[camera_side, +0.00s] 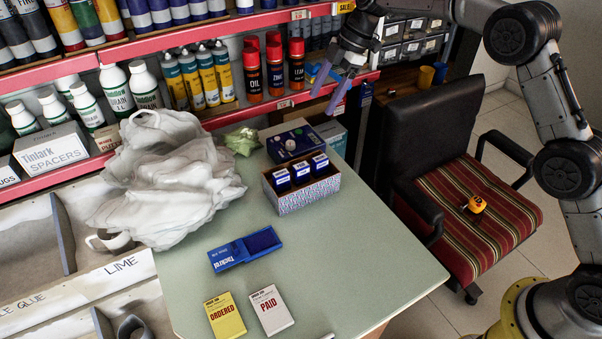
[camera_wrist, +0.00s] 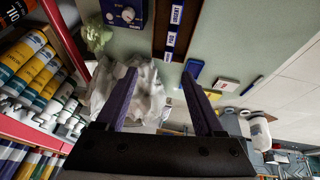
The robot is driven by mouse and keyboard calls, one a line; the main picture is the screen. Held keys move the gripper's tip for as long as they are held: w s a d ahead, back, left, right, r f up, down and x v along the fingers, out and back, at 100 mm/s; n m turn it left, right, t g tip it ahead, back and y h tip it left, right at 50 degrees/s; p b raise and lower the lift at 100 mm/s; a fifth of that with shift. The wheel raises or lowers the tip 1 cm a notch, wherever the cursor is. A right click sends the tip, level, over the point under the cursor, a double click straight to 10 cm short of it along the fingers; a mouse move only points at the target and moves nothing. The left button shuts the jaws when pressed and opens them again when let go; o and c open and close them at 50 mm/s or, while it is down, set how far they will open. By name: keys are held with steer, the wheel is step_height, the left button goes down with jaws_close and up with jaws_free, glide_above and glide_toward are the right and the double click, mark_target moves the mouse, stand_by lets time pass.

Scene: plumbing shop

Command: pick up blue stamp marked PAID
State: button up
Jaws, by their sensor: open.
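Three blue stamps with white labels stand in a row in a patterned open box (camera_side: 303,199) on the table. In the wrist view the middle label appears to read PAID, so this is the PAID stamp (camera_wrist: 171,39); in the side view the middle stamp (camera_side: 300,172) has lettering too small to read surely. The stamp near the picture's top edge reads URGENT (camera_wrist: 177,14). My gripper (camera_side: 322,103) is open and empty, with purple fingers, up in front of the shelf and above and behind the box. Its fingertips (camera_wrist: 158,74) show apart in the wrist view.
A crumpled white bag (camera_side: 175,180) lies left of the box. A blue knobbed case (camera_side: 293,144) stands behind it, a green bow (camera_side: 242,141) beside that. A blue ink pad (camera_side: 245,249) and PAID card (camera_side: 271,310) lie in front. Shelves with bottles rise behind; a chair (camera_side: 470,215) stands right.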

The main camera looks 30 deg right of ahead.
steer(key=g, duration=0.1)
glide_toward(304, 164)
steer(key=x, duration=0.6)
steer(key=shift+w+d+f, duration=0.25)
steer(key=shift+s+a+x, duration=0.15)
steer(key=shift+x, duration=1.4)
steer(key=shift+s+a+x, duration=0.1)
steer(key=shift+s+x, duration=0.05)
steer(key=shift+x, duration=1.45)
steer(key=shift+r, duration=0.1)
steer(key=shift+c, duration=0.3)
jaws_close()
